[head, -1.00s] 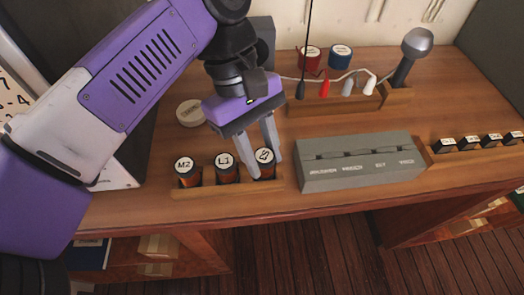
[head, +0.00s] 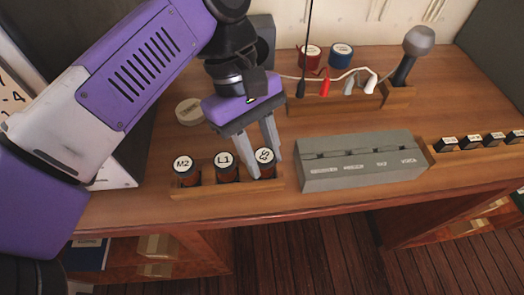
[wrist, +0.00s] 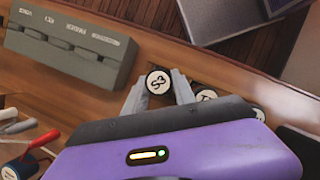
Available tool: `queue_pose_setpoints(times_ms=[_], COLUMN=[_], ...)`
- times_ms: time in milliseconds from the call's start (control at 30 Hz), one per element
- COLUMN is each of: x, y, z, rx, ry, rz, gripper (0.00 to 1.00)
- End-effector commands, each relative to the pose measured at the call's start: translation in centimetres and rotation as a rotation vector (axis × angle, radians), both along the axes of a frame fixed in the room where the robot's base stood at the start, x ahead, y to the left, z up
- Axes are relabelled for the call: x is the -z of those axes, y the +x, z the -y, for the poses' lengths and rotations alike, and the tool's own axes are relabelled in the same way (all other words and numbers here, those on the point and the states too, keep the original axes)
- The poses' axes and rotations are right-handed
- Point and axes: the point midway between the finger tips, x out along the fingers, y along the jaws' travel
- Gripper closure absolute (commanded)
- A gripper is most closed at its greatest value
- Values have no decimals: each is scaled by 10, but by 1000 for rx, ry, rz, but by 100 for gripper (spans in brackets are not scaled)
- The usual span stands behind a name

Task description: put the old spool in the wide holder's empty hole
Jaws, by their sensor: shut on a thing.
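The wooden holder (head: 230,191) at the desk's front edge bears three dark spools with orange bands and white tops in a row. The left one reads M2 (head: 184,164), the middle one L1 (head: 225,160). My gripper (head: 265,167) is shut on the right spool (head: 264,156), one finger on each side. That spool's top seems to read S3, and it also shows in the wrist view (wrist: 158,81). It stands about upright at the holder's right end, its top slightly higher than its neighbours'. The fingers hide its lower part, so I cannot tell how deep it sits.
A grey box with slots (head: 360,170) stands just right of the holder. A wooden rack (head: 475,150) with several black labelled pieces is at far right. A red spool (head: 309,57), a blue spool (head: 341,56) and a microphone (head: 412,55) stand behind. A round disc (head: 189,111) lies behind the holder.

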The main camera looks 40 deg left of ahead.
Motion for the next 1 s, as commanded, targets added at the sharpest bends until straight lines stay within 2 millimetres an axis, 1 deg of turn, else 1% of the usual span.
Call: queue_pose_setpoints(times_ms=[967,1000], x=[1,1], y=[0,0], z=[0,0], rx=[0,0], ry=[0,0], rz=[0,0], gripper=[100,60])
